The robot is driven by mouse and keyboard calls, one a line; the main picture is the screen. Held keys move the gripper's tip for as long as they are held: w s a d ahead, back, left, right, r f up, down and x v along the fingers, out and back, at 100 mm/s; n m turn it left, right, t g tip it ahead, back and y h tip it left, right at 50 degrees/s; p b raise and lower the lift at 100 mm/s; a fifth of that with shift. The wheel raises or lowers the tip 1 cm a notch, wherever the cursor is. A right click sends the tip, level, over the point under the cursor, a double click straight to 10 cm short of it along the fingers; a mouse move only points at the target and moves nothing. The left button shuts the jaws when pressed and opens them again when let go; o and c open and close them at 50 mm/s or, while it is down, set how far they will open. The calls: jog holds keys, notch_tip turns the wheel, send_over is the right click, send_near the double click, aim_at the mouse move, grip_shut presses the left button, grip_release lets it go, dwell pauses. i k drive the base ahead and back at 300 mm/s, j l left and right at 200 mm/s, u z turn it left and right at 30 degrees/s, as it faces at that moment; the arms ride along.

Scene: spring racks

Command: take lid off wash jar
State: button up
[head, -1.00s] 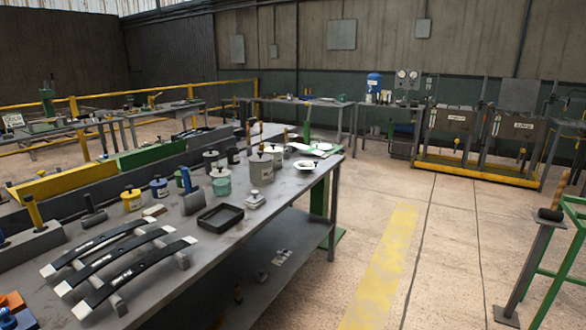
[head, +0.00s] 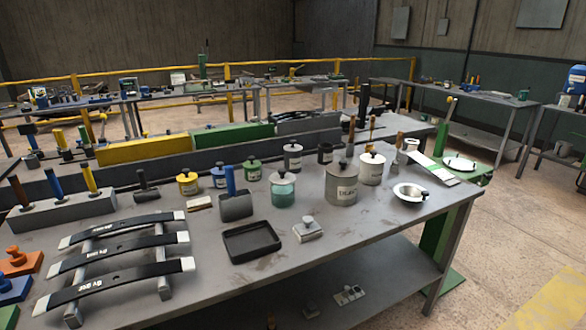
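Several lidded jars stand on the grey workbench (head: 200,272) in the head view. A jar with a teal lower part (head: 283,196) has a pale lid with a dark knob (head: 282,175) seated on it. The labels are too small to read surely, so I cannot tell for certain which is the wash jar. My gripper is out of view.
A black tray (head: 251,243) and a small metal block (head: 308,230) lie in front of the jars. A white bowl (head: 410,193) sits to the right. Open floor lies at right.

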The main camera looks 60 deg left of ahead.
aim_at(282, 177)
jog(key=i+l+u, duration=0.1)
jog(key=i+u, duration=0.35)
jog(key=i+l+u, duration=0.2)
jog(key=u, duration=0.25)
jog(key=i+l+u, duration=0.65)
jog(key=l+u, duration=0.2)
